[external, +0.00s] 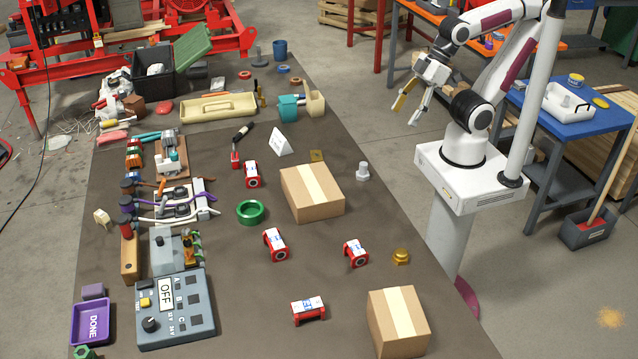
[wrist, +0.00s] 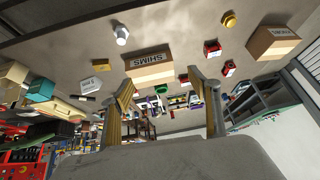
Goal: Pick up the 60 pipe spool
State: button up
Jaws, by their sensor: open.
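Several red pipe spools with white labels lie on the dark bench mat. In the external view one spool (external: 252,174) is left of the middle box, one (external: 275,245) is near the middle, one (external: 355,253) is to the right and one (external: 308,310) is nearest the front. Their label numbers are too small to read, so I cannot tell which is 60. The upside-down wrist view also shows red spools (wrist: 212,48) (wrist: 228,68). My gripper (external: 410,103) is open and empty, raised off the bench's right side, well apart from every spool; its spread fingers show in the wrist view (wrist: 160,80).
Cardboard boxes (external: 312,192) (external: 398,322) stand among the spools, with a green ring (external: 251,212), a brass fitting (external: 401,256) and a white sign (external: 281,142). A control box reading OFF (external: 175,305) and a purple DONE tray (external: 91,322) are at left. Bare mat separates the spools.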

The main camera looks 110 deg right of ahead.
jog(key=w+a+f+t+y, duration=0.1)
jog(key=w+a+f, duration=0.3)
jog(key=w+a, duration=0.3)
jog(key=w+a+f+t+y, duration=0.1)
jog(key=w+a+f, duration=0.2)
jog(key=w+a, duration=0.5)
jog(key=w+a+f+t, duration=0.1)
jog(key=w+a+f, duration=0.3)
jog(key=a+f, duration=0.25)
jog(key=t+h, duration=0.1)
jog(key=t, duration=0.2)
send_near(356, 247)
jog(key=x, duration=0.2)
jog(key=shift+w+a, duration=0.25)
jog(key=shift+w, duration=0.2)
jog(key=shift+s+a+f+n+t+h, duration=0.2)
jog(key=shift+s+f+n+t+h, duration=0.15)
jog(key=shift+s+f+t, duration=0.35)
jog(key=shift+w+f, duration=0.1)
jog(key=shift+w, duration=0.05)
jog(key=shift+x, duration=1.2)
jog(key=shift+w, duration=0.1)
jog(key=shift+x, duration=2.55)
